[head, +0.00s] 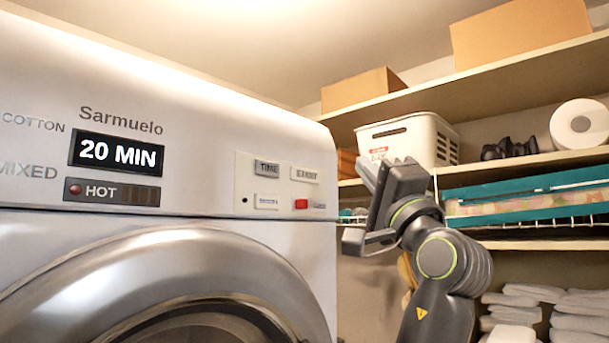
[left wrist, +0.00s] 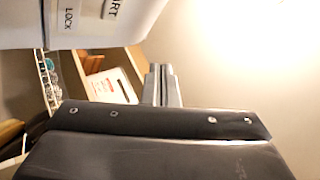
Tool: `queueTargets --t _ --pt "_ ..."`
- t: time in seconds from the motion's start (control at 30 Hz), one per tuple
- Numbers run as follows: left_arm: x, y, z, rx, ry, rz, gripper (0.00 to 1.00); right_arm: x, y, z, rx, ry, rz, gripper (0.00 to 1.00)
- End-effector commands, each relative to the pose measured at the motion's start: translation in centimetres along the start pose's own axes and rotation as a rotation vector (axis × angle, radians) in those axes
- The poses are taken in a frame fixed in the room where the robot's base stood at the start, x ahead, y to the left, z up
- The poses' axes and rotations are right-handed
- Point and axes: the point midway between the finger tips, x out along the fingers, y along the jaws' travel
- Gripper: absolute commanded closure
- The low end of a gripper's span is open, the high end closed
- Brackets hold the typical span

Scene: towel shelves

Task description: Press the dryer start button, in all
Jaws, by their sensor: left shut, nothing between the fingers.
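The dryer (head: 200,165) fills the left of the head view. Its display (head: 116,152) reads 20 MIN. A control plate on its right front holds a TIME button (head: 267,168), a pale button with blurred lettering (head: 304,174) and a red button (head: 301,204). My right gripper is out of view.
Shelves stand right of the dryer, behind my left arm. They hold a white basket (head: 423,140), cardboard boxes (head: 361,90), a paper roll (head: 580,124), a teal-edged case (head: 525,198) and folded towels (head: 580,305). The dryer's round door (head: 190,260) bulges below the panel.

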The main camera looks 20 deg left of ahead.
Motion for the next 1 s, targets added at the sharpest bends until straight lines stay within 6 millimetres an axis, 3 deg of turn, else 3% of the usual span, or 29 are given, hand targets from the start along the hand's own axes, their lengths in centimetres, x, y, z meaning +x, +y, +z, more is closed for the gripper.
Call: queueTargets --t 0.27,0.7,1.0 --pt "0.7 0.4 0.4 0.001 -0.001 0.000 1.00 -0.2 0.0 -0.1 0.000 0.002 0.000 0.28" --pt "4.7 3.5 3.4 0.002 -0.001 -0.001 1.00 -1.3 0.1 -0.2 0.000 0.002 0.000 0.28" --pt "6.1 4.5 4.4 0.001 0.001 0.000 1.00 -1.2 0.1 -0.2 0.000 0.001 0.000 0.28"
